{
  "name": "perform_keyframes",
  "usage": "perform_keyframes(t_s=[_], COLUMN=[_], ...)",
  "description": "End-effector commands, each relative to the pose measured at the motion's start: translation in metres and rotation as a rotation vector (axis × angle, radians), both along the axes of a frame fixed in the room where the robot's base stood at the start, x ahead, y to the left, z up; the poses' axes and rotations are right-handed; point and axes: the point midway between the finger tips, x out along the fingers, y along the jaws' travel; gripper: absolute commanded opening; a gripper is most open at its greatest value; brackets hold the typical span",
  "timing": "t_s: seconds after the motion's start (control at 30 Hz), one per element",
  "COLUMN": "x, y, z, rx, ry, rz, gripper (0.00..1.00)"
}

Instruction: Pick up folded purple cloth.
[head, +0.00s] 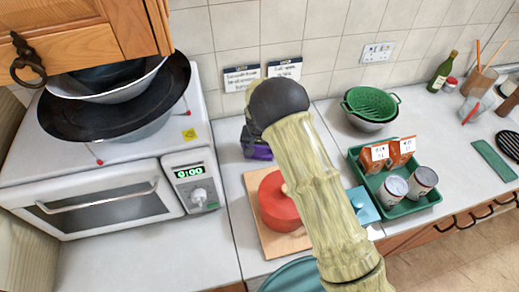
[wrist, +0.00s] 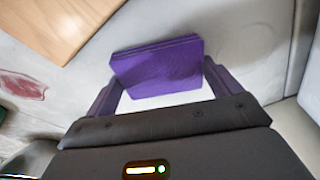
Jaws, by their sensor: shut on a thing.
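The folded purple cloth (wrist: 158,66) is a flat, layered block between the fingertips of my gripper (wrist: 160,80) in the wrist view. My gripper is shut on it, one dark purple finger at each side. A bit of purple shows there, but I cannot tell cloth from finger. Whether the cloth touches the counter is unclear.
A white oven (head: 110,175) with pans on top stands at the left. A red pot (head: 279,203) sits on a wooden board (head: 262,224). A green tray (head: 415,204) of boxes and cans and a green colander (head: 371,103) are to the right. The tiled wall is close behind.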

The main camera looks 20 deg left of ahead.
Motion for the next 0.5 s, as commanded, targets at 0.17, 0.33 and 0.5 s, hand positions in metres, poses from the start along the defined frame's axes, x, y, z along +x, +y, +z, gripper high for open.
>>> perform_keyframes(t_s=[0.17, 0.33, 0.5], x=[0.001, 0.000, 0.001], y=[0.000, 0.001, 0.002], z=[0.007, 0.028, 0.067], rx=[0.001, 0.004, 0.005], ry=[-0.002, -0.003, -0.005], rz=[0.000, 0.000, 0.002], gripper=[0.65, 0.65, 0.65])
